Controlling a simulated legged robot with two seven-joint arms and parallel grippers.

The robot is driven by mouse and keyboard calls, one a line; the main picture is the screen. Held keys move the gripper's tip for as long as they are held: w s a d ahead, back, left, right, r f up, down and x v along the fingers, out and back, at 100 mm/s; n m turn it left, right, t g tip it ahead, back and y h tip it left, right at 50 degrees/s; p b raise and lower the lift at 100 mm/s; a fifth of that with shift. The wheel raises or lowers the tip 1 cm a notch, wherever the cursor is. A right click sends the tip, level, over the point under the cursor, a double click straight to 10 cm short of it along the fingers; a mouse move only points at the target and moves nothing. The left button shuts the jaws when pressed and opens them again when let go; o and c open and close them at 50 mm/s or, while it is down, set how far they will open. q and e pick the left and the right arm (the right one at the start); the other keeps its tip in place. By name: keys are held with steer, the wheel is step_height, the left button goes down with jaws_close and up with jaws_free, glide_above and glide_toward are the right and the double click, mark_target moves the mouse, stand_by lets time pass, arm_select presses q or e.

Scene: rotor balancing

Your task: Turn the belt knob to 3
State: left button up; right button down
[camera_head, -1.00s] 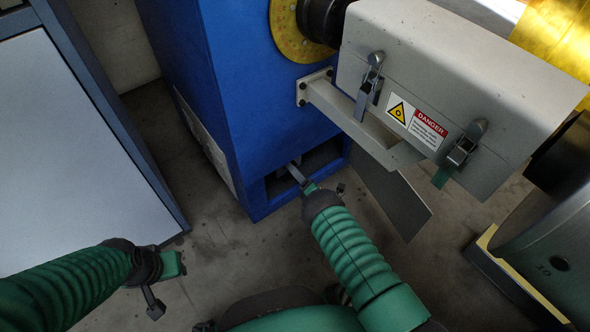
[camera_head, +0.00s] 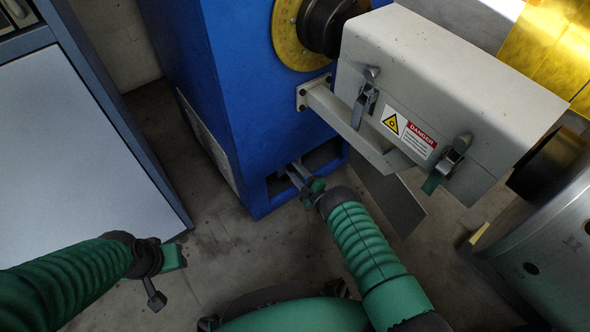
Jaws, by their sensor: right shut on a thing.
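The blue machine housing (camera_head: 260,115) has a dark low opening (camera_head: 322,158) near the floor. My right gripper (camera_head: 291,172) reaches into this opening with its grey fingers. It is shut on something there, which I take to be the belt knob. The knob itself and its number scale are hidden by the gripper and the shadow, so I cannot read its setting. My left gripper (camera_head: 165,273) hangs low over the floor at the lower left, away from the machine. I see nothing in it, and whether its jaws are open is unclear.
A grey box (camera_head: 440,70) with latches and a danger label juts out above my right arm on a bracket. A grey cabinet (camera_head: 80,150) stands at the left. A large metal rotor (camera_head: 545,240) is at the right. Floor between cabinet and machine is clear.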

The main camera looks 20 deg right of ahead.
steer(key=shift+d+f+m+p, duration=0.15)
steer(key=shift+m+p, duration=0.1)
steer(key=shift+m, duration=2.2)
steer(key=shift+d+m+p, duration=0.15)
steer(key=shift+m+p, duration=0.05)
steer(key=shift+m, duration=2.25)
steer(key=shift+s, duration=0.1)
steer(key=c, duration=1.2)
jaws_free()
steer(key=shift+f, duration=0.1)
steer(key=shift+c, duration=0.2)
steer(key=shift+o, duration=1.4)
steer(key=shift+a, duration=0.1)
steer(key=shift+r, duration=0.25)
